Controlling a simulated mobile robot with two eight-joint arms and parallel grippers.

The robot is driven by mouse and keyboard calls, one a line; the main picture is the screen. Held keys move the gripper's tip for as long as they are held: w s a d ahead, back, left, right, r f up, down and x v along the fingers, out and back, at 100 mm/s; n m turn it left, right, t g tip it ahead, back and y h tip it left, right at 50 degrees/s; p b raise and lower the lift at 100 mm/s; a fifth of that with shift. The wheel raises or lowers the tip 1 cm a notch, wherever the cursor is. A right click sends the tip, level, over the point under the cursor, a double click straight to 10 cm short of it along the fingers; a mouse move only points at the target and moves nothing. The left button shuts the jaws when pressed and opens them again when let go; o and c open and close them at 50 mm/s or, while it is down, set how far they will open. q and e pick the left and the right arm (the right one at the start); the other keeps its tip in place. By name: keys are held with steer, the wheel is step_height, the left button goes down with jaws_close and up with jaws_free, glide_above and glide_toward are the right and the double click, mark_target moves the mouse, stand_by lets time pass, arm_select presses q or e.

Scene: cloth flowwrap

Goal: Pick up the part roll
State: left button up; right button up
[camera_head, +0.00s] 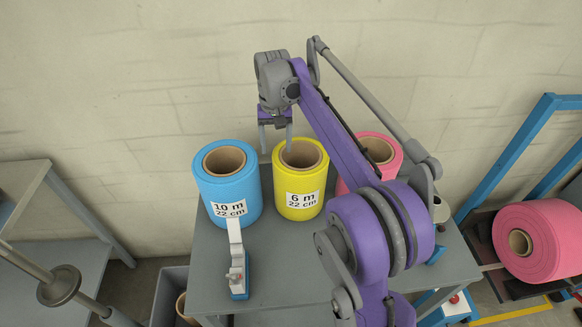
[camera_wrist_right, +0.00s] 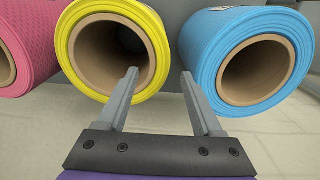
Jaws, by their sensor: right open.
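Three part rolls stand upright on a grey table. The blue roll (camera_head: 228,182) is on the left, labelled 10 m, 22 cm. The yellow roll (camera_head: 299,187) is in the middle, labelled 6 m, 22 cm. The pink roll (camera_head: 385,148) is on the right, partly hidden by my right arm. My right gripper (camera_head: 275,140) is open and empty, above and behind the gap between the blue and yellow rolls. In the right wrist view its fingers (camera_wrist_right: 162,92) are apart, near the open cores of the yellow roll (camera_wrist_right: 85,90) and the blue roll (camera_wrist_right: 285,60). My left gripper is not seen.
A small blue and white device (camera_head: 238,270) stands in front of the blue roll. A large pink roll (camera_head: 545,240) lies on its side at the right, by a blue frame (camera_head: 505,155). A grey bin (camera_head: 165,300) is at the lower left.

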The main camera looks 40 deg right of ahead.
mark_target(277, 155)
step_height(277, 155, down, 6)
steer(key=shift+s+f+b, duration=0.15)
steer(key=shift+f+b, duration=0.05)
steer(key=shift+b, duration=0.5)
steer(key=shift+f, duration=0.25)
step_height(277, 155, down, 5)
steer(key=shift+r, duration=0.1)
steer(key=shift+s, duration=0.1)
jaws_close()
stand_by(0.7)
